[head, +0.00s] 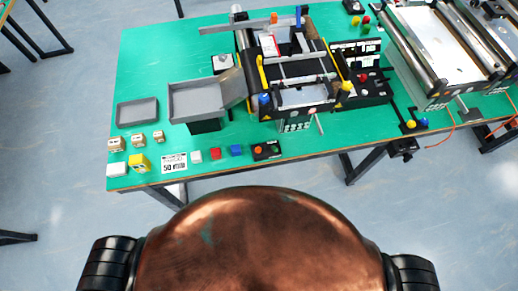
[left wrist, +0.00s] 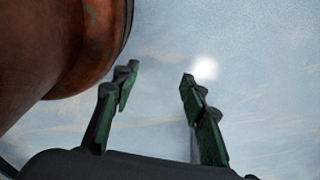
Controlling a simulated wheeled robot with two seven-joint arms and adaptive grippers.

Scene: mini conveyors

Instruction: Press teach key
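No key marked "teach" can be read at this size. A small black button box (head: 266,150) with an orange-red and a green button lies at the table's front edge. A larger black control unit (head: 362,80) with a red button and white labels stands right of the mini conveyor (head: 290,70). My left gripper (left wrist: 157,80) shows only in the left wrist view. Its two dark green fingers are apart, with nothing between them and only floor behind. My right gripper is in neither view.
The green table (head: 140,80) holds a grey tray (head: 137,112), a grey chute (head: 198,102), small boxes, and coloured cubes (head: 236,150) along the front. A second roller conveyor (head: 435,45) stands at the right. Bare floor lies between the table and my body.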

